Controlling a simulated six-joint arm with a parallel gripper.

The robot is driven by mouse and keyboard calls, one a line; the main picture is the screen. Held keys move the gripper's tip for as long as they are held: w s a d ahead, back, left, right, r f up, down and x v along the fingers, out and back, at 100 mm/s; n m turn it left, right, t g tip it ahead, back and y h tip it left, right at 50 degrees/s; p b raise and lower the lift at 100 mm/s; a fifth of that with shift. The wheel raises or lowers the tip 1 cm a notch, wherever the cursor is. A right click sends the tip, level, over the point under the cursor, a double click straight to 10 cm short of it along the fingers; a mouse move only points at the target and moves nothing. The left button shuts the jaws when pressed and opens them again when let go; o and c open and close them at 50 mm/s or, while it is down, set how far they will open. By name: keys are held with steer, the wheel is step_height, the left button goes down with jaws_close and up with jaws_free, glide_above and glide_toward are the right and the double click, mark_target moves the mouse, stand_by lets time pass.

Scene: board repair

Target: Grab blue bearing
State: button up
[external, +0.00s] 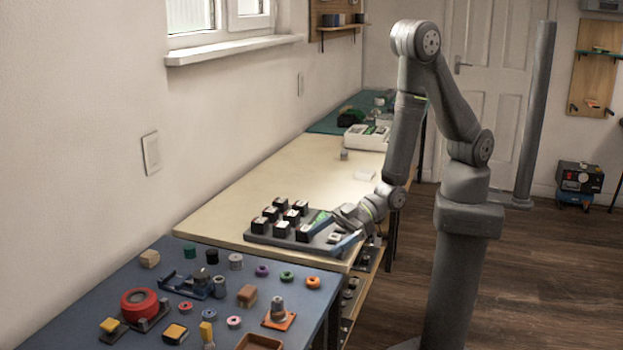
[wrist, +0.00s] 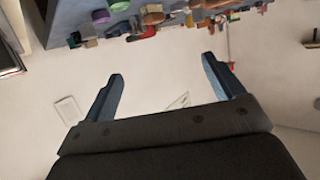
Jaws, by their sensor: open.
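Several small rings lie on the blue-topped bench (external: 85,285) in the external view, among them a purple-blue ring (external: 262,270), a green ring (external: 287,277) and an orange ring (external: 313,282).
The dark tray (external: 262,239) holds several black blocks on the cream bench (external: 240,205). A red round piece (external: 139,303), a blue fixture (external: 180,285), blocks and small cylinders crowd the blue bench. A wall runs along the left.

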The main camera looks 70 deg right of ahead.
mark_target(214, 307)
steer(key=c, duration=0.6)
steer(key=w+a, duration=0.2)
steer(key=w+a+f+g+h, duration=0.1)
steer(key=w+a, duration=0.2)
steer(key=w+a+f+h, duration=0.1)
steer(key=w+a, duration=0.1)
steer(key=w, duration=0.1)
steer(key=shift+a+f+n, duration=0.2)
steer(key=shift+a+n, duration=0.15)
steer(key=shift+n, duration=0.05)
steer(key=w+a+r+n+g+h, duration=0.45)
steer(key=w+a+r+g, duration=0.25)
steer(key=w+a+r, duration=0.3)
steer(key=shift+m, duration=0.35)
steer(key=x, duration=1.7)
steer(key=shift+w+d+f, duration=0.15)
steer(key=shift+d+f, duration=0.1)
steer(key=shift+f, duration=0.05)
